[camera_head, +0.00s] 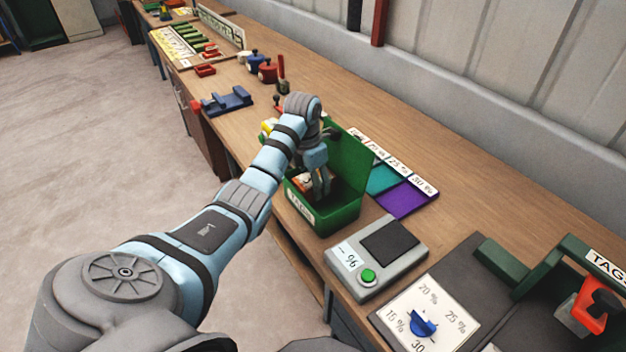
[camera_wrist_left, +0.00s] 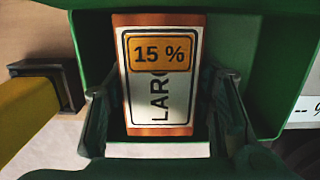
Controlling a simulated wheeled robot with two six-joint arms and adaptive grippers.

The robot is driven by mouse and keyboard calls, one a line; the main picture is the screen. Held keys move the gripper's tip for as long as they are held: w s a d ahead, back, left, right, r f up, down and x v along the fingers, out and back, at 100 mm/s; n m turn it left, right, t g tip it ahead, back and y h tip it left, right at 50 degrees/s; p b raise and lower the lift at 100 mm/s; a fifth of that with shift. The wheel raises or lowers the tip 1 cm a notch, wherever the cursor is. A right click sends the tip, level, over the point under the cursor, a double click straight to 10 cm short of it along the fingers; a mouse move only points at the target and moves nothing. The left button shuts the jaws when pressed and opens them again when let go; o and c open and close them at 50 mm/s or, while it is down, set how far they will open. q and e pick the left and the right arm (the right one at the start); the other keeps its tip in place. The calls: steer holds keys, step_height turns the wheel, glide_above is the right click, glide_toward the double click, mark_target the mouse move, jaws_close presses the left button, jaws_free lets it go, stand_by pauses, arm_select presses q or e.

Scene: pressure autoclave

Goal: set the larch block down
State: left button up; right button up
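The larch block (camera_wrist_left: 160,95) is orange with a white label reading "15 %" and "LARC…", the last letter being cut off. It lies between the two fingers of my left gripper (camera_head: 321,190), which reaches down into a green open-lidded box (camera_head: 335,222). Part of the orange and white block (camera_head: 303,181) shows beside the fingers in the head view. In the left wrist view the fingers (camera_wrist_left: 160,112) flank the block closely; whether they press on it is unclear. The block's underside is hidden. My right gripper is not in view.
A grey device with a green button (camera_head: 369,275) stands in front of the box. Teal and purple pads (camera_head: 407,198) with percent labels lie behind it. A dial plate (camera_head: 425,318) and a green tags frame (camera_head: 570,255) are at the right. A blue fixture (camera_head: 228,102) stands farther left.

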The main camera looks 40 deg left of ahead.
mark_target(309, 180)
arm_select(q)
steer(key=shift+o, duration=0.9)
steer(key=shift+r, duration=0.1)
steer(key=r, duration=0.2)
steer(key=r+p, duration=0.1)
steer(key=r, duration=0.1)
steer(key=r+p, duration=0.1)
steer(key=r, duration=0.1)
steer(key=shift+s+a+r, duration=0.15)
steer(key=shift+s+r, duration=0.1)
steer(key=shift+r, duration=0.1)
step_height(309, 180, up, 6)
steer(key=s+p, duration=0.1)
steer(key=p, duration=0.5)
steer(key=shift+r+p, duration=0.25)
steer(key=shift+p, duration=0.05)
steer(key=shift+f, duration=0.15)
